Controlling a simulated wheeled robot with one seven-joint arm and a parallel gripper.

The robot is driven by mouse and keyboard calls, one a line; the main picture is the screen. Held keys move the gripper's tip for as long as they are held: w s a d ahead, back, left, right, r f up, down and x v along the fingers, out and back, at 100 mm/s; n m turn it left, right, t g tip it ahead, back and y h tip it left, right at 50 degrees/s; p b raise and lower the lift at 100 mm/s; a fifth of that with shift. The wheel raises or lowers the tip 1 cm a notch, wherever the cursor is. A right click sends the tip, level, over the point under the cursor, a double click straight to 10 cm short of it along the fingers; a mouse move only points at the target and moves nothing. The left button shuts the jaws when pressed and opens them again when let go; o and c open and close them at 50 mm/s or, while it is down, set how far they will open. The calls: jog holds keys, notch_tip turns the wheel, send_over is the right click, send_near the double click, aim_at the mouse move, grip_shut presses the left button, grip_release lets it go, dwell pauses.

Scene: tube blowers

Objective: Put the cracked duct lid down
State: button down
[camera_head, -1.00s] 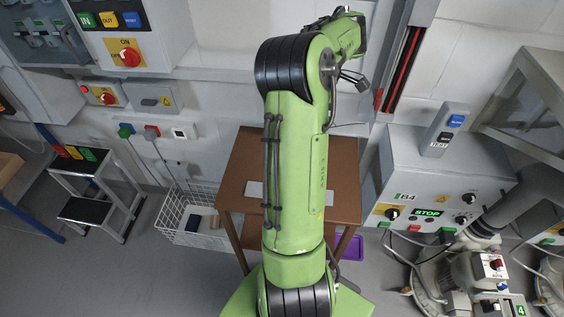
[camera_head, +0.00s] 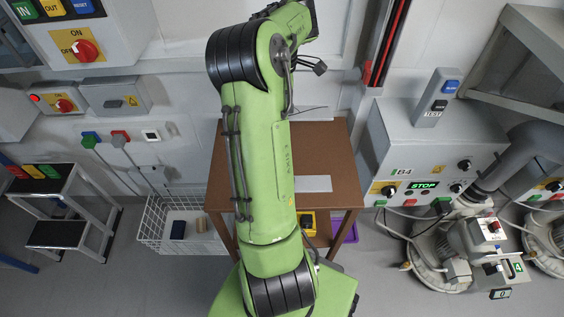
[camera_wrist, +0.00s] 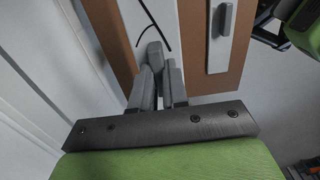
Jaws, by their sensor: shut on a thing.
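My gripper (camera_wrist: 158,75) points at the brown table (camera_wrist: 190,12) in the wrist view. Its fingers are shut on a grey block-like handle (camera_wrist: 151,54). Beyond it is a pale panel with a dark curved crack line, the cracked duct lid (camera_wrist: 168,22). I cannot tell whether the lid touches the table.
A second pale plate (camera_head: 314,184) lies on the table; its grey handle (camera_wrist: 222,19) shows in the wrist view. A wire basket (camera_head: 165,235) stands left of the table, and a control box (camera_head: 440,150) with blowers stands right. A yellow box (camera_head: 308,222) and purple bin (camera_head: 345,230) are low down.

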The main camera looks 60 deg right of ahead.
notch_tip(320, 180, down, 5)
jog(key=b, duration=0.3)
jog(key=shift+s+r+b, duration=0.1)
jog(key=shift+s+b, duration=0.05)
jog(key=shift+b, duration=0.2)
notch_tip(320, 180, down, 10)
jog(key=b, duration=0.4)
jog(key=shift+b, duration=0.4)
jog(key=c, duration=1.1)
grip_release()
jog(key=shift+c, duration=0.2)
